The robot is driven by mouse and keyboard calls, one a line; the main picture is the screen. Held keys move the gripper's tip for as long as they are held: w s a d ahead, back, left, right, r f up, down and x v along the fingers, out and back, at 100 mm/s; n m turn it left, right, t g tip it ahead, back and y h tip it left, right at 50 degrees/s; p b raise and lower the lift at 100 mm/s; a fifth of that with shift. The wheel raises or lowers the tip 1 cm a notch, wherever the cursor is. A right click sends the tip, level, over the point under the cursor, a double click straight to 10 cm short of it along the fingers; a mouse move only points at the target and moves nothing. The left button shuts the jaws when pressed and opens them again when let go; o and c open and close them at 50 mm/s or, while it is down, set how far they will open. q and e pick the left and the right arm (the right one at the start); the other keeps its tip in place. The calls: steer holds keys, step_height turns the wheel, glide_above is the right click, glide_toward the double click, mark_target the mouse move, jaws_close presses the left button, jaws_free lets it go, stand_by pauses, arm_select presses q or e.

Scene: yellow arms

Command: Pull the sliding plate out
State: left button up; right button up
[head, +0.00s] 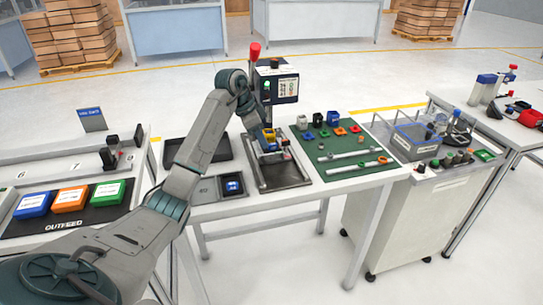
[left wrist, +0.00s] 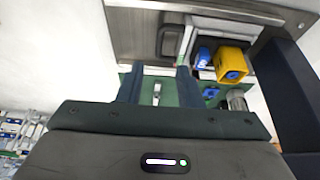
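The sliding plate (head: 278,152) is a light metal piece at the foot of the press (head: 284,88), on a dark grey metal tray (head: 285,180). A yellow part (head: 266,134) with blue beside it sits on it; the yellow part also shows in the left wrist view (left wrist: 232,65). In that view, a dark grip-like piece (left wrist: 170,40) lies on metal just beyond my fingertips. My left gripper (left wrist: 160,72) is open, its two dark fingers apart with nothing held between them. In the head view it is small and dark beside the press. My right gripper is not in view.
A green mat (head: 335,168) with coloured parts and silver rods lies right of the tray. A small dark bin (head: 233,184) with a blue part stands left of it. A red-topped lever (head: 254,52) rises by the press. The floor in front is clear.

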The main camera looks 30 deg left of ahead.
mark_target(271, 156)
arm_select(q)
steer(key=p+x, duration=0.1)
steer(key=x, duration=0.7)
steer(key=shift+w+d+f, duration=0.1)
steer(key=shift+d+f, duration=0.05)
steer(key=shift+f, duration=0.15)
jaws_close()
